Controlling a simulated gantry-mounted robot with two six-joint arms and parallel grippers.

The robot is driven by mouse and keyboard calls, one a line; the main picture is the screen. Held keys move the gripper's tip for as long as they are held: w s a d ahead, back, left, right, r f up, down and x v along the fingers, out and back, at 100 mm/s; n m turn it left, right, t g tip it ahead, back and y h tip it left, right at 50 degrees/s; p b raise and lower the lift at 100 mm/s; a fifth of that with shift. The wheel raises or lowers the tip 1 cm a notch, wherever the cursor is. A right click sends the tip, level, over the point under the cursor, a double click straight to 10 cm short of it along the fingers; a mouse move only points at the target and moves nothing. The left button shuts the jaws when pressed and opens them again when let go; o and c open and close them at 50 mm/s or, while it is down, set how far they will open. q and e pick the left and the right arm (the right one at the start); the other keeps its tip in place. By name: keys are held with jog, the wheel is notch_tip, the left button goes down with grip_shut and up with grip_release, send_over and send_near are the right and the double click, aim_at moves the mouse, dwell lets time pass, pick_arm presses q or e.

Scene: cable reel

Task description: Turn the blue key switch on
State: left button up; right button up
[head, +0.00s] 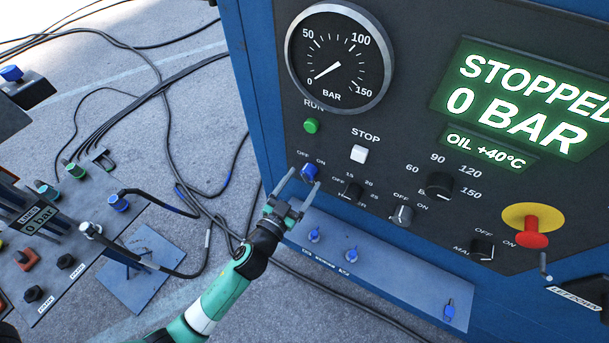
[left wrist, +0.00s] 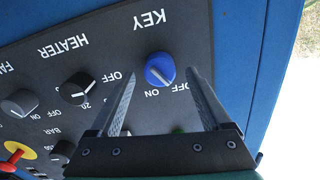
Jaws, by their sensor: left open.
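The blue key switch (head: 309,172) is a round blue knob at the lower left of the dark control panel, with OFF and ON marks above it. In the left wrist view the knob (left wrist: 159,70) sits under the word KEY, and its pale pointer line seems to lean toward OFF. My left gripper (head: 305,178) is open at the panel. In the left wrist view its two fingers (left wrist: 161,74) reach to either side of the knob, with a visible gap on each side. My right gripper is not in view.
The heater knob (head: 351,194) is close to the right of the key. A white STOP button (head: 359,153) and green RUN button (head: 311,126) are above. The display (head: 530,98) reads STOPPED, 0 BAR. A blue ledge (head: 385,272) with small blue fittings lies below. Cables (head: 165,110) cross the floor.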

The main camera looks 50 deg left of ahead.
pick_arm(q)
jog(key=shift+x, duration=0.9)
grip_shut()
jog(key=m, duration=0.5)
jog(key=shift+m, duration=0.4)
jog(key=m, duration=0.6)
jog(key=shift+p, duration=0.3)
